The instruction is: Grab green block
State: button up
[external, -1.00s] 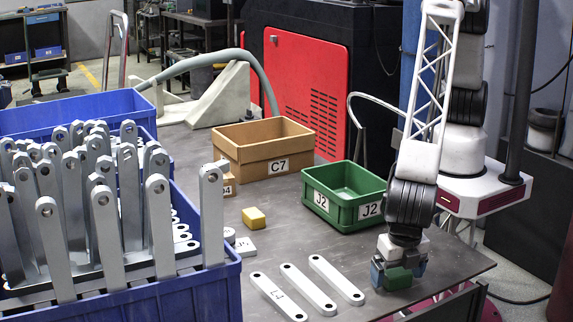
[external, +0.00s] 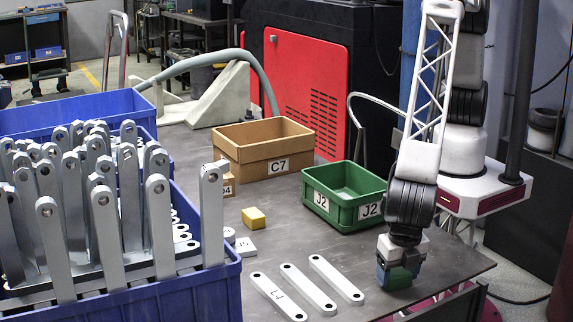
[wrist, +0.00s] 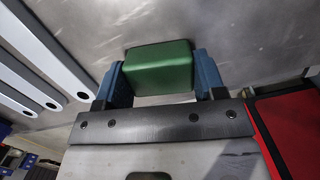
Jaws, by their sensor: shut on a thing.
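The green block (external: 397,279) is at the front right of the grey table, low at the table top, between the fingers of my gripper (external: 398,272). In the wrist view the green block (wrist: 158,68) sits between the two blue fingers of my gripper (wrist: 160,82), one on each side against it. The gripper is shut on it. I cannot tell whether the block is clear of the table.
A green bin marked J2 (external: 312,203) and a tan bin marked C7 (external: 228,168) stand behind. Flat metal brackets (external: 308,290) lie left of my gripper. A yellow block (external: 254,218) lies further left. A blue crate of upright brackets (external: 215,293) fills the left.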

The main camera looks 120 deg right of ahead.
aim_at(397, 271)
jog(key=shift+r, duration=0.1)
jog(key=shift+r, duration=0.75)
notch_tip(397, 271, up, 2)
jog(key=shift+r, duration=0.1)
jog(key=s+d, duration=0.3)
jog(key=s, duration=0.1)
jog(key=s+d, duration=0.3)
jog(key=s, duration=0.2)
jog(key=s+d+r, duration=0.1)
jog(key=s+d, duration=0.2)
jog(key=s, duration=0.1)
jog(key=shift+s, duration=0.15)
